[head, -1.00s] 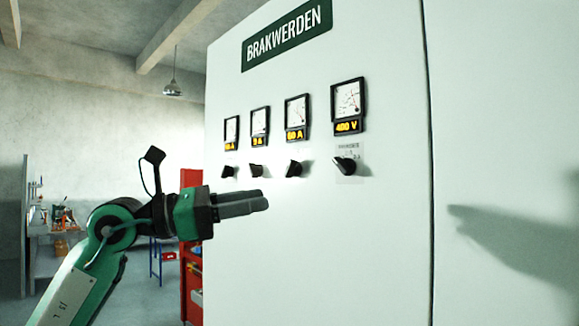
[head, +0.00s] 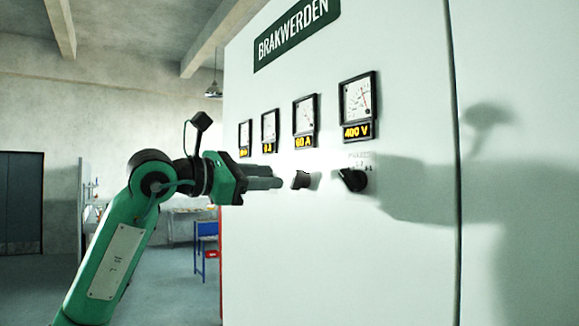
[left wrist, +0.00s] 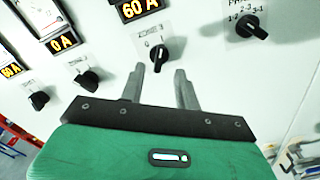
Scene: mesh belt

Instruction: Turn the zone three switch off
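A row of black rotary knobs sits on a white cabinet front. The third knob from the left (head: 300,180), under the meter reading 60 A, fits the zone three switch. My left gripper (head: 280,183) points at the panel just left of this knob in the head view. In the left wrist view its two fingers (left wrist: 158,87) are apart, with the knob beyond the gap. No contact is clear. My right gripper is not in view.
The phase knob (head: 352,180) is to the right, under the 400 V meter (head: 357,107). Two other knobs show left in the wrist view, one under the 0 A display (left wrist: 64,41). A blue stand (head: 206,240) is behind my left arm. The lower cabinet front is clear.

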